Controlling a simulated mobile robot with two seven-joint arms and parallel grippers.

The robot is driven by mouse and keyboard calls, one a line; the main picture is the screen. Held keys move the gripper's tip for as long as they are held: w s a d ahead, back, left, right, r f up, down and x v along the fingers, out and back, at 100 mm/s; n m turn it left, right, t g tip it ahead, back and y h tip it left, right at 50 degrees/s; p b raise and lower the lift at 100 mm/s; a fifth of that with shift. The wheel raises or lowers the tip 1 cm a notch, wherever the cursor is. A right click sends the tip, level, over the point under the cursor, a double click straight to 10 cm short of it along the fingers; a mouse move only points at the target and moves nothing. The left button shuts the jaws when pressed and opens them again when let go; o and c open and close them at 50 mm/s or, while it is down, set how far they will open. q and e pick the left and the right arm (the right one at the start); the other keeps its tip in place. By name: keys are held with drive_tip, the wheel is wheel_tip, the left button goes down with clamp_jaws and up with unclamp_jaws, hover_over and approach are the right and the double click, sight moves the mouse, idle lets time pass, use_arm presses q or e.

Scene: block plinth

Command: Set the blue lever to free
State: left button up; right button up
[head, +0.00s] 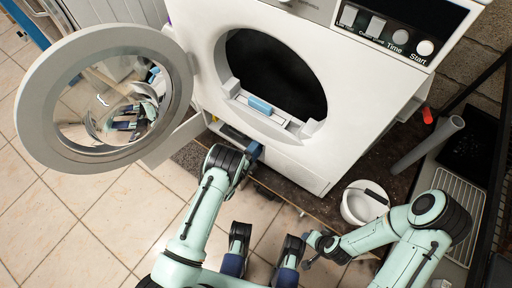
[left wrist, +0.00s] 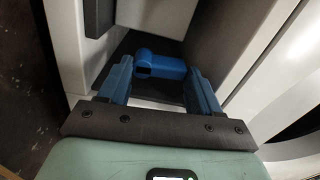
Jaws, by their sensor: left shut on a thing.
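The blue lever (left wrist: 160,66) shows in the left wrist view as a short rounded bar in a dark recess. In the head view my left gripper (head: 252,152) is at the low front of the white machine (head: 300,165), below the round opening. The lever cannot be made out there, as the hand covers that spot. My right gripper (head: 315,250) is at the bottom middle, away from the machine, and its jaw gap is unclear.
The round door (head: 38,120) stands open at the left. A blue piece (head: 260,105) sits on the opening's lower lip. A white bucket (head: 358,207), a grey tube (head: 428,145) and a rack (head: 462,195) are at the right. Tiled floor is clear at lower left.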

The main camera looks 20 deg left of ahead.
use_arm(q)
drive_tip(key=shift+a+f, duration=0.1)
drive_tip(key=shift+a, duration=0.1)
drive_tip(key=o, duration=0.8)
drive_tip(key=p+v, duration=0.4)
drive_tip(key=v, duration=0.9)
drive_tip(key=shift+s+p, duration=0.25)
drive_tip(key=shift+p, duration=0.15)
use_arm(e)
drive_tip(key=s+a+r+g+y, duration=0.1)
drive_tip(key=s+a+r+g, duration=0.1)
drive_tip(key=s+r, duration=0.3)
drive_tip(key=shift+s+a+r, duration=0.35)
drive_tip(key=shift+s+a, duration=0.3)
drive_tip(key=shift+s, duration=0.35)
